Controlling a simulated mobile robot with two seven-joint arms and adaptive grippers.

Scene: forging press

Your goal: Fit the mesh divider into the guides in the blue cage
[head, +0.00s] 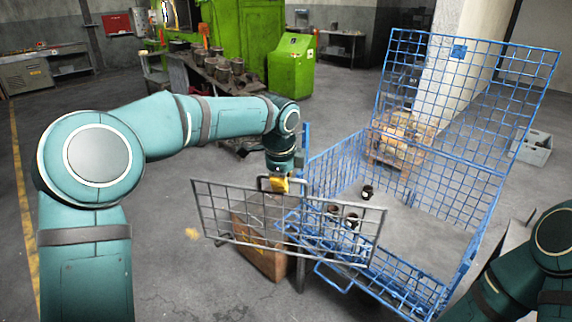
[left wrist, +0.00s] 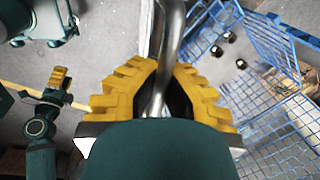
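The grey mesh divider (head: 212,211) hangs roughly level in front of the near left side of the blue cage (head: 478,182). Its right part overlaps the cage's near wall in the head view, and I cannot tell whether they touch. My left gripper (head: 278,184) is shut on the handle at the divider's top edge. The left wrist view shows the handle bar (left wrist: 172,40) between the yellow fingers (left wrist: 163,88). The guides cannot be made out. My right gripper (left wrist: 58,84) appears at the left of the left wrist view, apart from the cage; its opening is unclear.
Several dark cup-like parts (head: 367,192) lie inside the cage. A brown box (head: 258,252) stands behind the divider. The cage's tall back mesh panel (head: 420,75) rises behind. A workbench (head: 200,66) and green machine (head: 291,66) stand farther back. Floor at lower left is clear.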

